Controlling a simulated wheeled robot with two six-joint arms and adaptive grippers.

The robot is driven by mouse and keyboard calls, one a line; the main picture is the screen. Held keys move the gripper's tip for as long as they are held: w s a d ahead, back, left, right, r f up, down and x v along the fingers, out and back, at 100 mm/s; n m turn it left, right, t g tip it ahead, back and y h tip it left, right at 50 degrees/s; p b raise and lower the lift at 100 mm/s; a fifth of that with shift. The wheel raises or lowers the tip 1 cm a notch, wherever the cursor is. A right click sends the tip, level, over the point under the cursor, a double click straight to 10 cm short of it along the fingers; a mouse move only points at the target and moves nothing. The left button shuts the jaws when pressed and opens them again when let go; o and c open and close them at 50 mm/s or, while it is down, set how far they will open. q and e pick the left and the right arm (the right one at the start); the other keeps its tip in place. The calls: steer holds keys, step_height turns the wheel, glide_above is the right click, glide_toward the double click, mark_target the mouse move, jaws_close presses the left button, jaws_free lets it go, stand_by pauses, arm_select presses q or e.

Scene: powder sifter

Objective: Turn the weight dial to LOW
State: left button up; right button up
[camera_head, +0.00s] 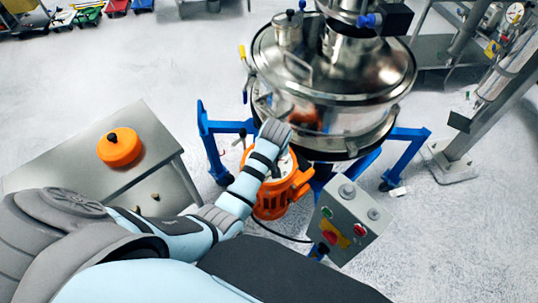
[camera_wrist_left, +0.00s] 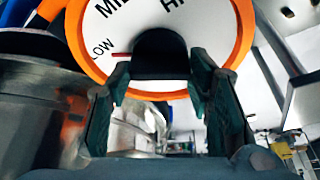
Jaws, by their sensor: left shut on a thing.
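The weight dial (camera_wrist_left: 135,25) has a white face and an orange rim in the left wrist view. The words LOW and HI and part of MI show on it. A black knob (camera_wrist_left: 160,50) stands at its middle, and a short red line (camera_wrist_left: 121,56) lies at the knob's left, beside LOW. My left gripper (camera_wrist_left: 160,76) is shut on the knob, one dark finger on each side. In the head view the dial is on top of an orange motor housing (camera_head: 272,205) and mostly hidden by my left arm. My right gripper is not in view.
A steel sifter drum (camera_head: 335,75) on a blue frame (camera_head: 222,127) stands just behind the housing. A grey control box (camera_head: 348,222) with buttons is at its right. Open floor lies between.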

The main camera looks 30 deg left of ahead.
arm_select(q)
steer(key=shift+n, duration=0.3)
steer(key=o, duration=1.1)
steer(key=shift+o, duration=0.2)
steer(key=v, duration=0.7)
steer(key=shift+d+r, duration=0.25)
steer(key=shift+r, duration=0.1)
